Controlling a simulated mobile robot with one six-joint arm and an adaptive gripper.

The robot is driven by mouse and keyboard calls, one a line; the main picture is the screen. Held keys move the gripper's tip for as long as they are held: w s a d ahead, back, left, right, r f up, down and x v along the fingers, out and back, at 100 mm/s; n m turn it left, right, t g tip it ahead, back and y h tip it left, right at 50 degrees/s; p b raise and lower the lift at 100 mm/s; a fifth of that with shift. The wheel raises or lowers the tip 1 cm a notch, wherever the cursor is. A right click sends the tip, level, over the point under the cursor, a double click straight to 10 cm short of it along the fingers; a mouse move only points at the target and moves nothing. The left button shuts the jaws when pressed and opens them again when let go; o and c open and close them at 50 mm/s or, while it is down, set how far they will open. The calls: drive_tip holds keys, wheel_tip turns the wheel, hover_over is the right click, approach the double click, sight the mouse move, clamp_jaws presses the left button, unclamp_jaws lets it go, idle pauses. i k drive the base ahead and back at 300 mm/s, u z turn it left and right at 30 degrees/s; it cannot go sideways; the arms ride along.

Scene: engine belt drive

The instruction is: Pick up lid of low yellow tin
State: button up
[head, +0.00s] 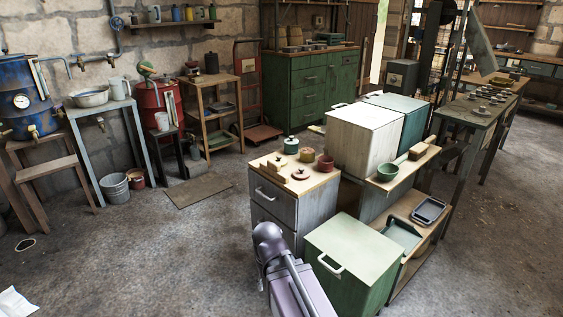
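A low yellow tin (307,156) stands on the wooden top of the grey drawer cabinet (280,206) in the middle of the head view. It looks small, and a lid with a dark knob seems to sit on it, but the detail is too fine to be sure. A teal lidded jar (291,145) stands behind it to the left. A reddish-brown pot (325,164) stands close to its right. A flat reddish lid with a knob (300,174) lies in front. Part of my arm shows at the bottom centre; my gripper is not in view.
A light wooden piece (274,165) lies left of the tin on the same top. A tall white cabinet (364,140) rises just to the right. A green cabinet (350,260) stands at front right. The floor (150,245) to the left is mostly clear.

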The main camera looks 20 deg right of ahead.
sight(279, 160)
drive_tip(key=i, duration=0.85)
drive_tip(key=u, duration=0.05)
